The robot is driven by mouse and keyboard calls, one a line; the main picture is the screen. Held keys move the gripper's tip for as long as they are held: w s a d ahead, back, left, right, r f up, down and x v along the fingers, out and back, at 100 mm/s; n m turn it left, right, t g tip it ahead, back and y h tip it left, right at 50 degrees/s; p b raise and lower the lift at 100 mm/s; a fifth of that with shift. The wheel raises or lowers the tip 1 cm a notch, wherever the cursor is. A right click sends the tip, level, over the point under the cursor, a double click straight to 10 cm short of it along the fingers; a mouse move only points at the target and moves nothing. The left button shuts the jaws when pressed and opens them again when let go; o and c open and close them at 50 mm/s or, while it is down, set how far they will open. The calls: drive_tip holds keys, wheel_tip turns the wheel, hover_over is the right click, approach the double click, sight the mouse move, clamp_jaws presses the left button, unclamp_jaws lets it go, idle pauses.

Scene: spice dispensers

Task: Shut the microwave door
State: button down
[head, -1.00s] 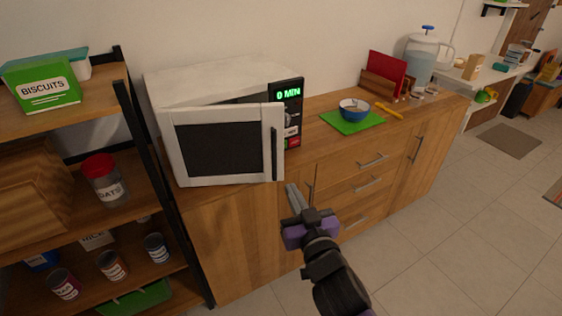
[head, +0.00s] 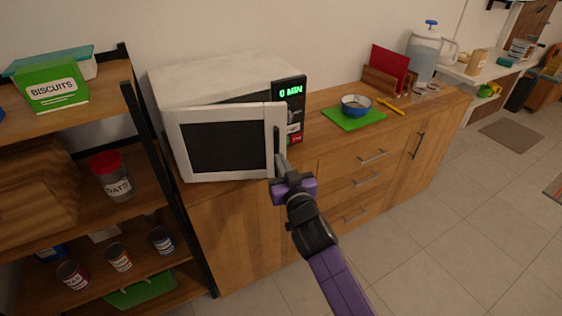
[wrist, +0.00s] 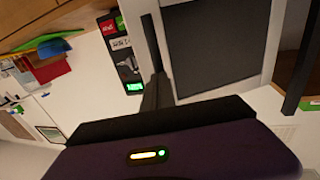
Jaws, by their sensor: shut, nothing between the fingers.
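The white microwave (head: 225,78) stands on the wooden cabinet top, its door (head: 225,143) partly open and angled out from the body. The door has a dark window and a dark vertical handle (head: 277,143) at its right edge. The control panel (head: 290,105) reads 0 MIN. My gripper (head: 281,162) is shut and empty, its fingertips at the lower right edge of the door, by the handle. In the wrist view the shut fingers (wrist: 156,88) reach up next to the door handle (wrist: 151,42). I cannot tell whether they touch it.
A blue bowl (head: 355,106) sits on a green mat (head: 352,119) to the right of the microwave. A black-framed shelf (head: 150,140) with jars, cans and a biscuits box (head: 52,88) stands close on the left. The floor (head: 420,240) in front is clear.

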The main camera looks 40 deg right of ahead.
drive_tip(key=s+d+x, duration=0.1)
drive_tip(key=d+x, duration=0.2)
drive_tip(key=x, duration=1)
drive_tip(key=shift+s+r, duration=0.2)
drive_tip(key=shift+r, duration=0.1)
drive_tip(key=shift+f, duration=0.1)
